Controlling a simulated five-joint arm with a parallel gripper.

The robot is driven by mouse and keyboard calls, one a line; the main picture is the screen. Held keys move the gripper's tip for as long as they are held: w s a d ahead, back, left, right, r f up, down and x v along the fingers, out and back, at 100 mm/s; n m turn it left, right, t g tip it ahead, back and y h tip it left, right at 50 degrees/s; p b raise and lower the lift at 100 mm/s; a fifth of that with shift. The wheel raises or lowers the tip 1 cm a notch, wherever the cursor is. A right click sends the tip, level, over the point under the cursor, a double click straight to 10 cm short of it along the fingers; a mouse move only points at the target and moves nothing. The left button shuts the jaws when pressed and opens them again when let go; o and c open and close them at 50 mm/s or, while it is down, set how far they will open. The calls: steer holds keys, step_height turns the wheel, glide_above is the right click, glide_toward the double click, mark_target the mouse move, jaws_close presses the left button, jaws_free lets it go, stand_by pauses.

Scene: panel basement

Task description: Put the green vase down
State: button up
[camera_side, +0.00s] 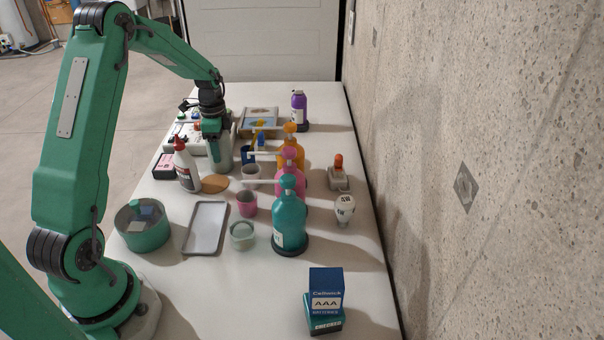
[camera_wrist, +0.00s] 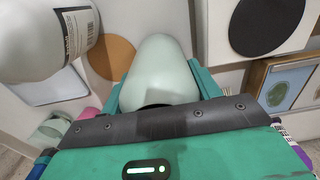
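The green vase (camera_side: 221,160) is pale green and smooth, seen near the middle of the table in the side view. In the wrist view the vase (camera_wrist: 163,72) fills the space between the two green fingers of my gripper (camera_wrist: 160,84). In the side view my gripper (camera_side: 215,140) points down from above and is shut on the vase, which looks upright. I cannot tell whether its base touches the table. A round cork coaster (camera_side: 214,184) lies just in front of it, and the coaster (camera_wrist: 109,57) also shows in the wrist view.
A white bottle with a red cap (camera_side: 186,168) stands close left of the vase. A grey tray (camera_side: 206,228) is in front.

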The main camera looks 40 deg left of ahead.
steer(key=c, duration=0.7)
steer(key=shift+r, duration=0.1)
steer(key=shift+r, duration=4.95)
steer(key=shift+w, duration=0.1)
steer(key=w+d+r+n, duration=0.1)
steer(key=d+r+n, duration=0.1)
steer(key=d+r, duration=0.4)
steer(key=w+d+r+n, duration=0.1)
steer(key=d+r, duration=0.5)
steer(key=d, duration=0.4)
steer(key=w+d+r+n, duration=0.1)
steer(key=d+r+n, duration=0.1)
steer(key=d+r, duration=0.4)
steer(key=shift+w+d+r+n, duration=0.1)
steer(key=shift+w+d+n, duration=0.1)
steer(key=shift+d, duration=0.6)
steer(key=shift+w+d+r+n, duration=0.1)
steer(key=shift+w+d, duration=0.05)
steer(key=shift+d, duration=0.65)
